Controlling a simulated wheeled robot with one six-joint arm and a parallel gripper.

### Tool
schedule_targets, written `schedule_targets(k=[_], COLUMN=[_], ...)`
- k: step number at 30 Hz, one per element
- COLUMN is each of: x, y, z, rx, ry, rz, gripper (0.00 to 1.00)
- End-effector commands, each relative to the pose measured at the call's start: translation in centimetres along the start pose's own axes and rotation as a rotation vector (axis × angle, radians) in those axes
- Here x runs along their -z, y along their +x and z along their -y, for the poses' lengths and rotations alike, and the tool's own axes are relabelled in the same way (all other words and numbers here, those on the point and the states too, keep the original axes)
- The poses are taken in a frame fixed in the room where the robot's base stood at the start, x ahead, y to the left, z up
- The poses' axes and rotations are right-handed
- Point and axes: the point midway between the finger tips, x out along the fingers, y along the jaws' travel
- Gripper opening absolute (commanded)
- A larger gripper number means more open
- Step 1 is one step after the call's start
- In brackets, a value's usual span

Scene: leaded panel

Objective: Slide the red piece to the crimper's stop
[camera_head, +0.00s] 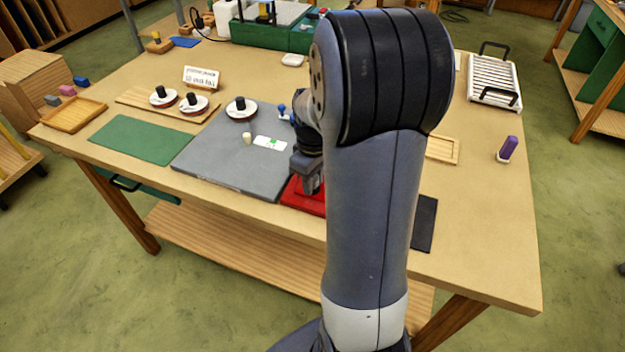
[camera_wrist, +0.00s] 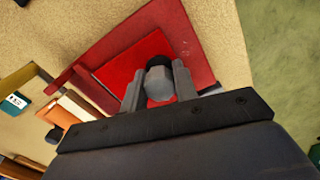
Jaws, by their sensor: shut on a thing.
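The bright red flat piece (camera_wrist: 131,61) lies on a darker red base (camera_wrist: 197,38) in the wrist view. A raised dark red bar (camera_wrist: 98,92) runs along the base's left side; I cannot tell whether it is the crimper's stop. My gripper (camera_wrist: 158,88) is over the red piece, its fingers on either side of a grey rounded knob (camera_wrist: 160,80) and shut on it. The knob hides part of the red piece beneath. In the head view my gripper (camera_head: 312,186) is above the red base (camera_head: 300,197) near the table's front edge; my arm hides much of it.
A grey board (camera_head: 215,160) lies left of the red base, with a black-knobbed white disc (camera_head: 241,110) and a small white card (camera_head: 270,143) on it. A green mat (camera_head: 140,139) is farther left. A dark strip (camera_head: 424,224) and a purple block (camera_head: 508,148) are right.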

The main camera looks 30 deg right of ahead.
Motion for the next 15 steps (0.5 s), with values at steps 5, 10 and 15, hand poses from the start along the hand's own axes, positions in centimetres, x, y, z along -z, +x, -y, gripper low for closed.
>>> schedule_targets(k=[5, 10, 15], x=[0.07, 0.06, 0.06], y=[-0.03, -0.02, -0.02], z=[-0.23, -0.21, -0.19], rx=[-0.001, -0.001, -0.001], ry=[0.0, 0.0, 0.0], rz=[-0.001, -0.001, 0.0], gripper=[0.31, 0.45, 0.53])
